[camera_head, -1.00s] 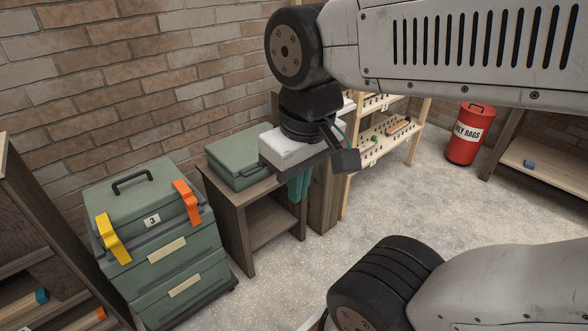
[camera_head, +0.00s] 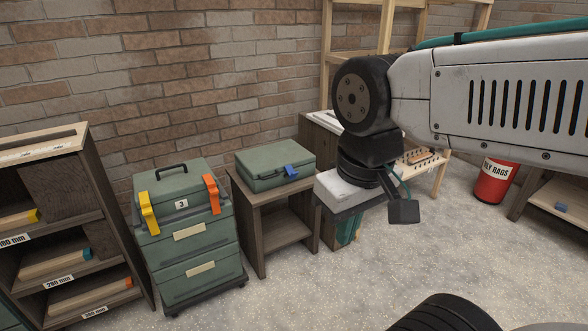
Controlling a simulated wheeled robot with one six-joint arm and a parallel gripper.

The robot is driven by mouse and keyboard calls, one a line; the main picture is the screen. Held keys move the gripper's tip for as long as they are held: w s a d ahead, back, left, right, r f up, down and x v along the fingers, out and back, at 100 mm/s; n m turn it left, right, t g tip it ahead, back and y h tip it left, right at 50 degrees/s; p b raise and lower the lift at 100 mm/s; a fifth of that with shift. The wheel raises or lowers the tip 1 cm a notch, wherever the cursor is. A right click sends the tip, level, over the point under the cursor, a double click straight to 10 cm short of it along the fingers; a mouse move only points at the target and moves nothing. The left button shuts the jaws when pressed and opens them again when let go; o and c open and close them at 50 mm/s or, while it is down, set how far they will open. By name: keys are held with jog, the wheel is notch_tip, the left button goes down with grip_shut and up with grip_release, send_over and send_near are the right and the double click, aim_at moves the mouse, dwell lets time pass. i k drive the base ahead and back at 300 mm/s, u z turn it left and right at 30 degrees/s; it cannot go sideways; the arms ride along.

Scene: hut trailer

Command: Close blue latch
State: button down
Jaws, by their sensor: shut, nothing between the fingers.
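The blue latch (camera_head: 291,171) sits at the front right of a closed green case (camera_head: 272,158). It is small here, and I cannot tell whether it is raised or down. The case lies flat on a small brown wooden table (camera_head: 276,194). My gripper (camera_head: 346,235), with teal fingers pointing down, is shut and empty. It appears to the right of the latch and lower in the picture, apart from it. The gripper's upper part is partly hidden by the arm's wrist.
A green wheeled toolbox (camera_head: 190,247) with a yellow latch (camera_head: 148,213) and an orange latch (camera_head: 211,194) stands left of the table. A wooden shelf (camera_head: 52,190) is at far left. A red bin (camera_head: 494,183) stands at right. The floor in front is clear.

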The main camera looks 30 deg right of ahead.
aim_at(289, 170)
jog(key=z, duration=0.6)
jog(key=i, duration=1.9)
jog(key=u, duration=0.55)
